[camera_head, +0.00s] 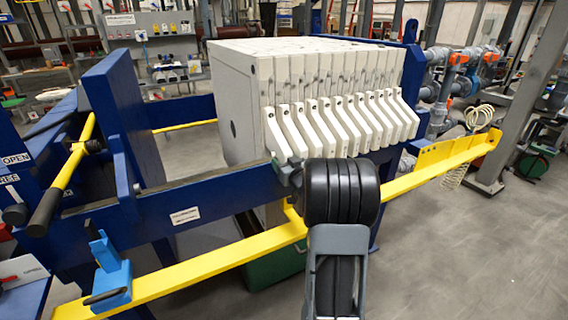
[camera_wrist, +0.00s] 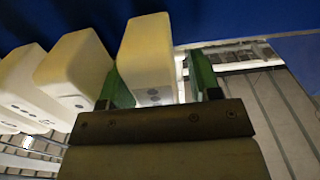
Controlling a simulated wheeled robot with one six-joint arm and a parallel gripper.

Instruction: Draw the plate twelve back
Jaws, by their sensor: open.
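The white filter plates (camera_head: 240,95) stand upright in a packed row in the blue press frame. Their pale handles (camera_head: 345,125) project toward me in a row. My gripper (camera_wrist: 160,76) is open in the wrist view, with one green finger on each side of the end plate handle (camera_wrist: 147,50). I cannot tell whether either finger touches it. In the head view this appears to be the leftmost handle (camera_head: 277,137), and my dark wrist partly hides the gripper there. I cannot read plate numbers, so I cannot tell which is plate twelve.
A blue press plate (camera_head: 118,105) stands to the left, with an open gap before the stack. A blue side rail (camera_head: 190,190) and a yellow bar (camera_head: 200,268) run along the front. Pipes and valves (camera_head: 460,75) stand at the right. Grey floor (camera_head: 480,260) is clear at the right.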

